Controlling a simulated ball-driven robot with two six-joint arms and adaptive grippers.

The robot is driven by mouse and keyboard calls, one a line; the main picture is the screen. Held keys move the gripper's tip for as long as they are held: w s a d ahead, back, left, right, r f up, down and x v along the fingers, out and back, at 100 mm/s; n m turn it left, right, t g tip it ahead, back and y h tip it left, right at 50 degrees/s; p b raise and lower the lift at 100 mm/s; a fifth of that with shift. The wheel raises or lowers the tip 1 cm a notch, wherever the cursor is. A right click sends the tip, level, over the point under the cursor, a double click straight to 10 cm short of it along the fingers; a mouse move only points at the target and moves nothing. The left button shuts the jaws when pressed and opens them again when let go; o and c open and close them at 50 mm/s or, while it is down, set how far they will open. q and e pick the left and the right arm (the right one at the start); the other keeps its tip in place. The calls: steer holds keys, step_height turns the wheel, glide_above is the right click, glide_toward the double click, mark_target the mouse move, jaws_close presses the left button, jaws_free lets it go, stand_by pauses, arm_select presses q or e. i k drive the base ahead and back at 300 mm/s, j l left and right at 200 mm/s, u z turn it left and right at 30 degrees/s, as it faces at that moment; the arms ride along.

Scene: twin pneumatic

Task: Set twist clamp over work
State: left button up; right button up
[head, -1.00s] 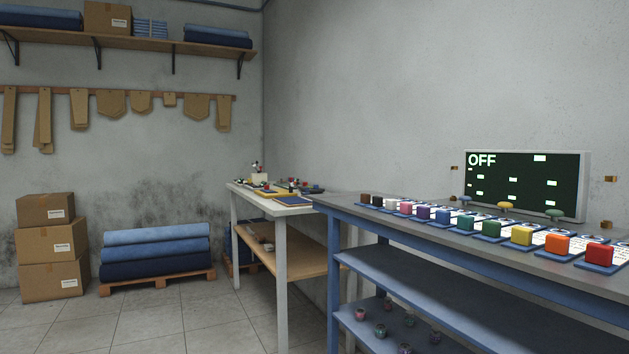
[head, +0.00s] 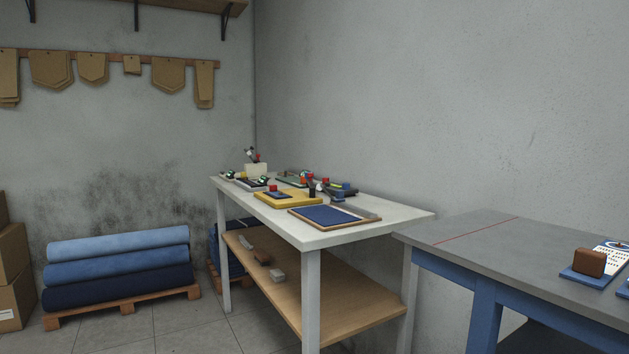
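No gripper of mine shows in the head view. A white table (head: 400,219) stands ahead with small devices on its top. A yellow board (head: 312,200) with a dark blue piece (head: 277,195) on it lies near the middle. A blue panel in a wooden frame (head: 374,219) lies nearer the front edge. Small coloured parts with red and green tops (head: 306,177) stand behind the yellow board. I cannot tell which of these is the twist clamp or the work; they are too small.
A blue-framed table (head: 470,255) stands at the right, with a red line and a brown block (head: 589,262) on a blue base. Rolled blue fabric (head: 118,270) lies on a pallet (head: 125,309) at left. Cardboard boxes (head: 14,262) stand at the left edge. Floor shows between pallet and white table.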

mark_target(311, 179)
steer(key=i+j+u, duration=0.1)
steer(key=i+j, duration=1.05)
steer(key=i, duration=0.25)
steer(key=j+u, duration=0.05)
